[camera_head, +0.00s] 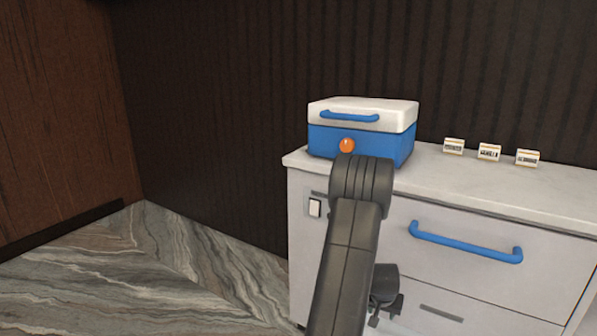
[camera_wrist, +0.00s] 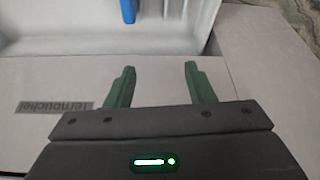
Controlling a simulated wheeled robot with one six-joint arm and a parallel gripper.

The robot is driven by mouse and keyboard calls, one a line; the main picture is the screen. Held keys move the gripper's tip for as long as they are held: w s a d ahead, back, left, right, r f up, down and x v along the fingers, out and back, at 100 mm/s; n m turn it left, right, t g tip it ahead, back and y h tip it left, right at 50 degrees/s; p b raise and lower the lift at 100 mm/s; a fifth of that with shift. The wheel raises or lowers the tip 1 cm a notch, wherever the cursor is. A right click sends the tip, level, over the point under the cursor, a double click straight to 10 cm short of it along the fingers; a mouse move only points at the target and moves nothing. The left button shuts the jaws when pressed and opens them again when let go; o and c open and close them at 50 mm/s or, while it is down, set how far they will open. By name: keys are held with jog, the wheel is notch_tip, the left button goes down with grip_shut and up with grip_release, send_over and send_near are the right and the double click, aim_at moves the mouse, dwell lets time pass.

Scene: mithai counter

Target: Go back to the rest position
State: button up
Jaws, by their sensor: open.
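My gripper (camera_wrist: 160,85) is open and empty in the wrist view, its two green fingers apart with a pale cabinet front behind them. In the head view my dark arm rises in front of the white counter cabinet (camera_head: 300,240), and the gripper end (camera_head: 392,308) shows low, just right of the arm, in front of the lower drawer. The fingers are too small there to make out. A grey label (camera_wrist: 52,106) on the cabinet front shows left of the fingers, and a blue handle (camera_wrist: 128,10) shows above them.
A blue box with a white lid (camera_head: 362,130) and an orange knob (camera_head: 347,145) stands on the counter top. Small label cards (camera_head: 489,152) stand to its right. A drawer with a blue handle (camera_head: 465,247) is right of my arm. The marble floor (camera_head: 130,275) at left is clear.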

jog(key=shift+w+a+r+n+p, duration=0.2)
jog(key=shift+w+a+r+p, duration=0.15)
jog(key=shift+a+r, duration=0.3)
jog(key=shift+w+a+r+n+p, duration=0.25)
jog(key=shift+w+a+r, duration=0.15)
jog(key=shift+a+r, duration=0.2)
jog(key=shift+f, duration=0.1)
